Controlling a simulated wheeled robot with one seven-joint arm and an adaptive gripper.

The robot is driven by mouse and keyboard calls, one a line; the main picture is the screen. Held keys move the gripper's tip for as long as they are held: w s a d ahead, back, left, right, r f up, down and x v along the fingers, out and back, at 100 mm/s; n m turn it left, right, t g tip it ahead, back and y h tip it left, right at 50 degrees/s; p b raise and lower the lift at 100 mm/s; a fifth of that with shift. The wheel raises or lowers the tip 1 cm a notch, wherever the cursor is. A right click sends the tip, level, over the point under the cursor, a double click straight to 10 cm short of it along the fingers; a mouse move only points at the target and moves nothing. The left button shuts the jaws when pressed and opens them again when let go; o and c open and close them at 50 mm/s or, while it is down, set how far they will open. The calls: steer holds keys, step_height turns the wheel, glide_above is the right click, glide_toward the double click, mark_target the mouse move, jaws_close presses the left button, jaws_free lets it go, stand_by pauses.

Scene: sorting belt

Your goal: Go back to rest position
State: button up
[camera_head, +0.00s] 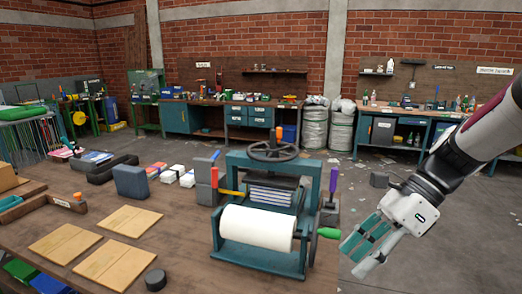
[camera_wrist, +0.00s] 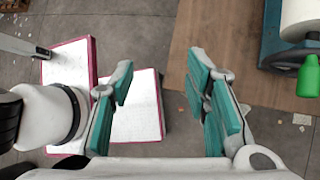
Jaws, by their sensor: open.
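My gripper (camera_head: 360,250) hangs at the right of the head view, just off the right end of the wooden workbench (camera_head: 180,268). Its teal-padded fingers stand apart. In the wrist view my gripper (camera_wrist: 162,85) is open, with nothing between its fingers. The bench edge (camera_wrist: 185,45) lies below and beside the right finger. A blue-green press (camera_head: 262,258) with a white roll (camera_head: 257,228) and a dark handwheel stands on the bench, left of my gripper. The press's green handle (camera_wrist: 309,78) shows at the right of the wrist view.
White panels with red borders (camera_wrist: 135,105) lie below my gripper in the wrist view. Grey floor (camera_head: 440,255) is open at the right.

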steer(key=s+d+r+n+t+h, duration=0.1)
steer(key=s+r+n+t+h, duration=0.1)
steer(key=s+n+h, duration=0.2)
steer(key=s+r+n+t+h, duration=0.2)
steer(key=s+n, duration=0.8)
steer(key=n, duration=0.6)
steer(key=shift+s+d+t+h, duration=0.3)
steer(key=shift+d+t+h, duration=0.05)
steer(key=shift+t+h, duration=0.5)
